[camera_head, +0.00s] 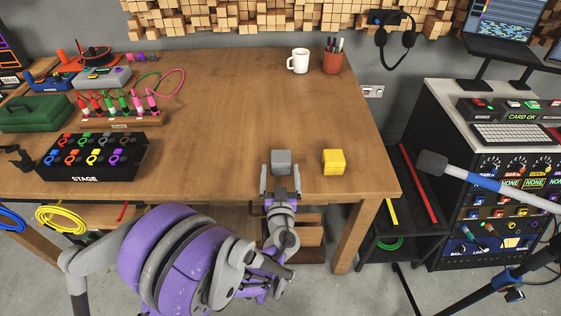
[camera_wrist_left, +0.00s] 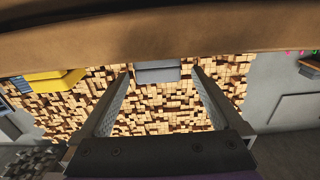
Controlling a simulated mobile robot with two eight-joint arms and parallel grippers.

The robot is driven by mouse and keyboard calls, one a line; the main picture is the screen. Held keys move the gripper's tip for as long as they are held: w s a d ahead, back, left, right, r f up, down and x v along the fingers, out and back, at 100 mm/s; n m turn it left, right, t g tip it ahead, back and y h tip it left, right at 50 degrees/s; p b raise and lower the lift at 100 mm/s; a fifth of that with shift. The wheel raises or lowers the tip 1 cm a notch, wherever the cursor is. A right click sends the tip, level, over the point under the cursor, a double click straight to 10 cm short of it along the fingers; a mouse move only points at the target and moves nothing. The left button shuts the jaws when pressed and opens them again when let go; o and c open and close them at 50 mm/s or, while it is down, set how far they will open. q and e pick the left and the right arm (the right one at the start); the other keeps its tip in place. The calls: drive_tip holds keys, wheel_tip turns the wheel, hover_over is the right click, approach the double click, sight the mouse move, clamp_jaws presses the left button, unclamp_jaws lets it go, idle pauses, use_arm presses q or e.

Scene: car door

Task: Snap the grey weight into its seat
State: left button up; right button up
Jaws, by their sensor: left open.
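The grey weight (camera_head: 281,160) is a small block on the wooden table near its front edge. In the left wrist view the grey weight (camera_wrist_left: 157,73) shows beyond my fingers, in the gap between their tips. My left gripper (camera_head: 281,177) is open, with one finger toward each side of the block; I cannot tell whether they touch it. The left wrist view shows the same open gripper (camera_wrist_left: 161,80). A yellow block (camera_head: 334,162) sits to the right of the grey weight, apart from it. I cannot make out the weight's seat. My right gripper is not in view.
The wooden table (camera_head: 230,110) is clear behind the blocks. A black stage box (camera_head: 95,157), a cable rack (camera_head: 118,122) and a green case (camera_head: 36,114) stand at left. A white mug (camera_head: 299,61) and pen pot (camera_head: 332,62) stand at back. A microphone (camera_head: 432,163) hangs at right.

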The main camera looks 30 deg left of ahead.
sight(281, 167)
use_arm(q)
drive_tip(key=x, duration=0.5)
drive_tip(key=shift+w+b, duration=0.3)
clamp_jaws()
